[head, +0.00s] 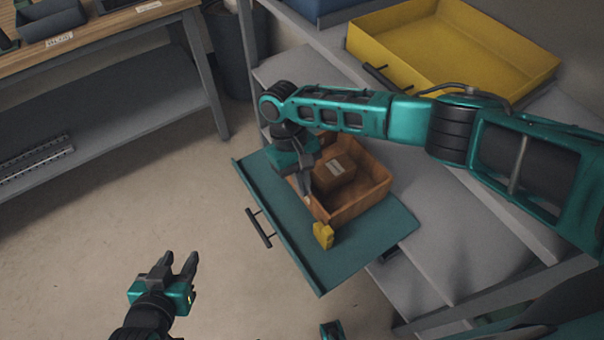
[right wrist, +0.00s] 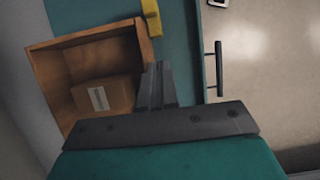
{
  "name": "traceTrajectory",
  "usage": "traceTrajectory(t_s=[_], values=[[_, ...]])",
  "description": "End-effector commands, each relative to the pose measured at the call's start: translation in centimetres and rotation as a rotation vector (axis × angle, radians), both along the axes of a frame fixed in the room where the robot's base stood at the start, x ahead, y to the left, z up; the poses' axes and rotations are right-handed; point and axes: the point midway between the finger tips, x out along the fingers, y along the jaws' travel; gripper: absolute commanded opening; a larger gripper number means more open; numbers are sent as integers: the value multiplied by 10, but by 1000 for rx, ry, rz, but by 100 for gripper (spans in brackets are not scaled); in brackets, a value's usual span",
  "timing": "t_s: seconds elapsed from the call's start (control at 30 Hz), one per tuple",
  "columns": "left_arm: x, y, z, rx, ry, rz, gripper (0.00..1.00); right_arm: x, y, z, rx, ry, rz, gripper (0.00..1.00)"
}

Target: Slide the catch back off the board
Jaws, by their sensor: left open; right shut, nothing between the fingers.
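The yellow catch (head: 323,234) sits on the teal board (head: 357,246), beside the front corner of an orange-brown wooden box (head: 372,203). The catch also shows at the top of the right wrist view (right wrist: 151,20), next to the box's edge. My right gripper (head: 307,200) is shut and empty, pointing down near the box's front wall, a short way from the catch. Its closed fingers show in the right wrist view (right wrist: 158,72). My left gripper (head: 180,262) is open and empty, over the floor to the left of the board.
A carton (head: 335,174) with a pale label lies in the wooden box. A black handle (head: 259,228) is on the board's front edge. A yellow bin (head: 450,50) stands on the grey shelving behind. A wooden bench (head: 90,30) is at upper left. The floor between is clear.

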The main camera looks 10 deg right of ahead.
Motion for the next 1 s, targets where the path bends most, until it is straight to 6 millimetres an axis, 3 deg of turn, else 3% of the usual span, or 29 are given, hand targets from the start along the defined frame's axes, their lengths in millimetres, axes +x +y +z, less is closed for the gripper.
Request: traceTrajectory(t_s=[0.23, 0.53, 1.0], values=[[0, 0, -8, 0, 2, 0, 43, -20, -8, -51, -3, 2, 0, 0], [1, 0, 8, 0, -2, -1, 43, -50, -19, -45, 0, 1, 0, 0], [3, 0, 11, 0, -8, 0, 43, -56, -21, -46, 0, 1, -1, 0]])
